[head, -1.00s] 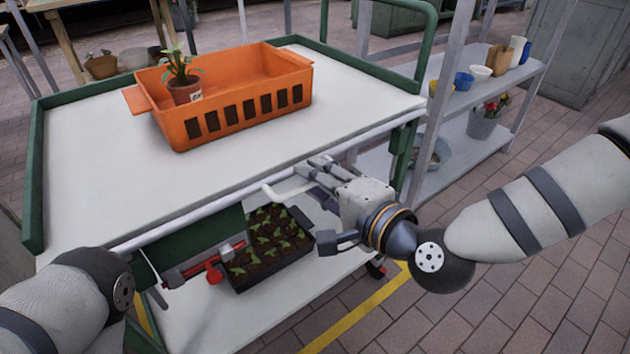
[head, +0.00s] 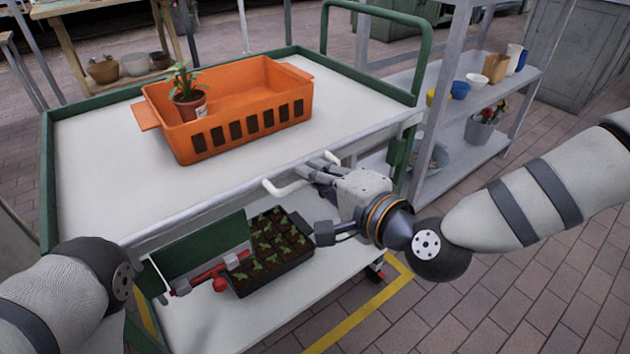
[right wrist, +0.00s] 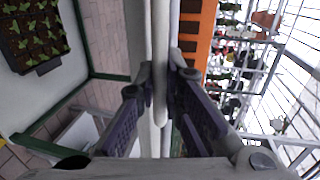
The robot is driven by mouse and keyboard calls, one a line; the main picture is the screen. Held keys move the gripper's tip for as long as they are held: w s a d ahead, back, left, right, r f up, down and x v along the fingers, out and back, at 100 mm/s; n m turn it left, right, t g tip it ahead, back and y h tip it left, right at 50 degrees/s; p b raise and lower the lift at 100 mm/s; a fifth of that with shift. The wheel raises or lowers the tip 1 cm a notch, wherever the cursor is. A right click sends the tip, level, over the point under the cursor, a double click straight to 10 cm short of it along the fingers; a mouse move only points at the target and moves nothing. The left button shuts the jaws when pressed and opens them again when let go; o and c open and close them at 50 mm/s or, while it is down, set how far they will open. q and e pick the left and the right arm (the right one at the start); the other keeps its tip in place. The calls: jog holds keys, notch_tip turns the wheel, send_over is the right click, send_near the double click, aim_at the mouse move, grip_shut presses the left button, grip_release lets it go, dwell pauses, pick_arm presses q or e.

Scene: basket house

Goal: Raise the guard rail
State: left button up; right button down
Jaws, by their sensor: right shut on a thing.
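The guard rail appears to be the pale bar along the cart's near edge; its bent white part (head: 284,188) sticks out just left of my right gripper. My right gripper (head: 322,172) is at the near edge of the cart top, its fingers closed on the pale bar. In the right wrist view the white bar (right wrist: 160,60) runs between the fingers (right wrist: 160,105), with its rounded end showing. The fingers hide part of the bar in the head view.
An orange basket (head: 240,128) with a potted plant (head: 187,98) stands on the cart top (head: 95,165). Below are a green panel (head: 200,250), a red lever (head: 205,275) and a seedling tray (head: 270,275). A grey shelf (head: 470,150) stands at right. Floor at right front is clear.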

notch_tip(320, 180, up, 5)
jog(key=shift+f+p, duration=0.1)
jog(key=shift+p, duration=0.8)
jog(key=shift+w+f, duration=0.1)
jog(key=shift+f, duration=0.1)
jog(key=c, duration=1.7)
grip_release()
pick_arm(q)
jog(key=v, duration=0.2)
jog(key=shift+w+r, duration=0.15)
jog(key=shift+r, duration=0.15)
pick_arm(e)
jog(key=shift+f, duration=0.1)
jog(key=v, duration=0.7)
jog(key=shift+s, duration=0.3)
jog(key=shift+d, duration=0.15)
